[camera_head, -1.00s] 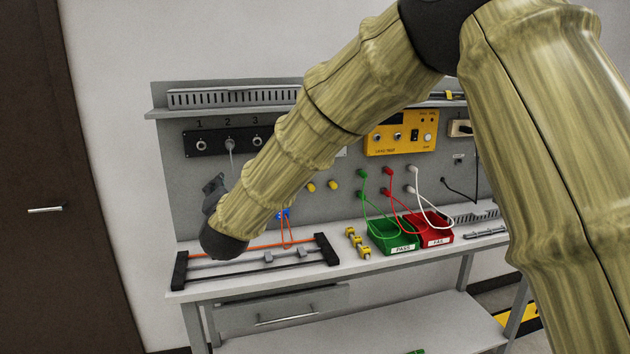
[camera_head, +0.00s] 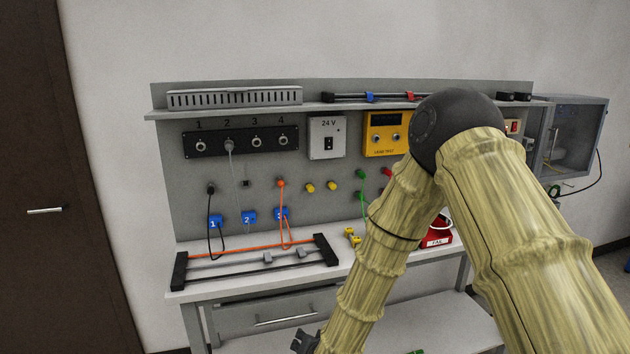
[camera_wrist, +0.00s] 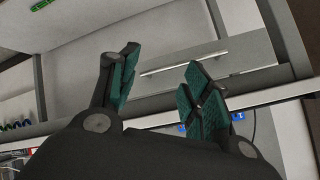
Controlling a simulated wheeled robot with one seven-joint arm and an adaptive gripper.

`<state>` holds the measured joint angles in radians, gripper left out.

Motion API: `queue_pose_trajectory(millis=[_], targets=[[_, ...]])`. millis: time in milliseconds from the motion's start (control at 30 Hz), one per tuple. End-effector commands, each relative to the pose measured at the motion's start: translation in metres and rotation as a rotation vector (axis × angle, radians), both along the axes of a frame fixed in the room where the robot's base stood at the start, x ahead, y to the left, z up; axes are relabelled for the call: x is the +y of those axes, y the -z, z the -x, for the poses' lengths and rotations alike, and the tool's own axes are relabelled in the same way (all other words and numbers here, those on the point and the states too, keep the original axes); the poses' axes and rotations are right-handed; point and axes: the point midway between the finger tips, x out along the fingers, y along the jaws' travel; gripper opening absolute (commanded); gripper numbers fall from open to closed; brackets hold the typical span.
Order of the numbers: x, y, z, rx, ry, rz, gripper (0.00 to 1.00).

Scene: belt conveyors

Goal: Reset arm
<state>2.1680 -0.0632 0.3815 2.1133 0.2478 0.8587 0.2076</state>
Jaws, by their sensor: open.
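My arm, in a bamboo-like covering, bends down from the right in the head view. Its end, my gripper (camera_head: 305,340), is at the bottom edge, in front of the workbench and below its top, partly cut off. In the wrist view my gripper (camera_wrist: 160,85) shows two green-padded fingers spread apart with nothing between them. Beyond them is the grey drawer front with its long handle (camera_wrist: 185,63). The gripper appears apart from the bench.
The workbench top (camera_head: 215,285) carries a black-ended rack (camera_head: 325,250) with an orange rod. Cables hang from the back panel (camera_head: 330,200). A red bin (camera_head: 437,238) is partly behind my arm. The lower shelf (camera_head: 440,320) is mostly bare. A dark door (camera_head: 40,150) stands left.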

Motion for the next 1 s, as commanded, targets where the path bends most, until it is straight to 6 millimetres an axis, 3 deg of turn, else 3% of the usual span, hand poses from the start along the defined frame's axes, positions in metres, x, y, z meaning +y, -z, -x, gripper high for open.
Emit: queue_pose_trajectory(millis=[33,200,367,500,800,900,1000], targets=[[-0.015,0.024,0.018,0.045,-0.008,0.025,0.48],[-0.061,0.088,0.076,0.18,-0.048,0.105,0.48],[-0.104,0.138,0.14,0.313,-0.09,0.174,0.48],[-0.14,0.174,0.203,0.437,-0.131,0.227,0.48],[-0.211,0.218,0.345,0.702,-0.222,0.312,0.48],[-0.226,0.223,0.381,0.767,-0.247,0.328,0.48],[-0.236,0.224,0.404,0.81,-0.263,0.337,0.48]])
